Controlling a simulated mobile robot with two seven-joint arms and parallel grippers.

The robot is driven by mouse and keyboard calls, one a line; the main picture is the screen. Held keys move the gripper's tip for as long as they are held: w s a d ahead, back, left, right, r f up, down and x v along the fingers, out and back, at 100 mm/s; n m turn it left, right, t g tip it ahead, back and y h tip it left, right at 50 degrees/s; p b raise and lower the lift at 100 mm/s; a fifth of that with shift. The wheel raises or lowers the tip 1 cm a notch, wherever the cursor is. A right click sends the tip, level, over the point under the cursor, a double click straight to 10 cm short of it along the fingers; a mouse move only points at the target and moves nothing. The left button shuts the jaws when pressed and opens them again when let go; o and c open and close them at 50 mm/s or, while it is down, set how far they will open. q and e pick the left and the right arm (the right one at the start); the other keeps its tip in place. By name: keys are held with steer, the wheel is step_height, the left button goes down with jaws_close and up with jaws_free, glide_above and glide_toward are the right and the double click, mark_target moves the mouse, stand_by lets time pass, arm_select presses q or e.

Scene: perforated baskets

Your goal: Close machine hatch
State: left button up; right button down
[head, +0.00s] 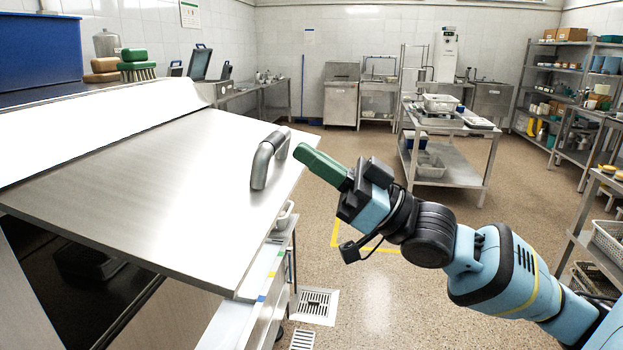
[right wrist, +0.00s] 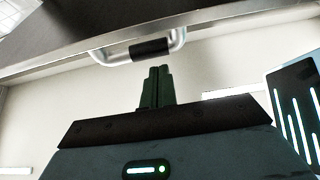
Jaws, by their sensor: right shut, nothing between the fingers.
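The machine hatch (head: 185,185) is a flat steel panel at the left of the head view. It is raised and tilted, with a dark opening (head: 75,285) below it. A curved metal handle (head: 268,158) stands on its upper face near the right edge. In the right wrist view the handle (right wrist: 150,50) shows as a bar with a dark middle under the hatch edge. My right gripper (head: 308,157), with green fingers, is shut and empty. It is just right of the handle in the head view; I cannot tell whether they touch. My left gripper is out of view.
A blue bin (head: 40,48) and brushes (head: 136,66) stand on top behind the hatch. A steel cart (head: 450,165) with trays stands further back. Shelves (head: 605,210) line the right side. The floor (head: 380,295) between is mostly clear.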

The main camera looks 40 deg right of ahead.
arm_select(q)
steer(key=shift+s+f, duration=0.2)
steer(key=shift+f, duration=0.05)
arm_select(e)
steer(key=shift+w+a+f, duration=0.1)
steer(key=shift+w+f, duration=0.05)
steer(key=shift+f, duration=0.8)
steer(key=shift+w+a+f, duration=0.1)
steer(key=shift+w+f, duration=0.05)
steer(key=shift+f, duration=0.75)
